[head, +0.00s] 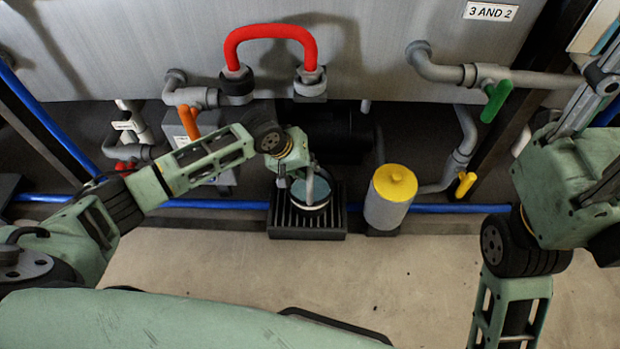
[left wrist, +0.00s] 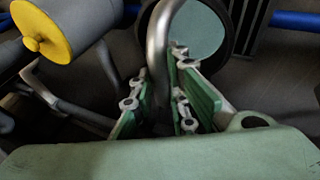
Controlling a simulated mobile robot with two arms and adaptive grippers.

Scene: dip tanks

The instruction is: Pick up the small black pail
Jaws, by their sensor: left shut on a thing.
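The small black pail (head: 328,201) stands on a black slatted stand against the tank wall, with a pale blue-grey surface showing inside its dark rim. In the left wrist view the pail (left wrist: 229,40) is at the top, partly cut off by the frame edge. Its curved grey metal handle (left wrist: 158,48) runs down between my green finger pads.
The slatted stand (head: 306,231) sits on the floor. A grey canister with a yellow lid (head: 396,182) stands close to its right. Behind are a red tank handle (head: 270,32), grey pipes, valves and a blue floor-level pipe (head: 455,209). The floor in front (head: 260,270) is clear.

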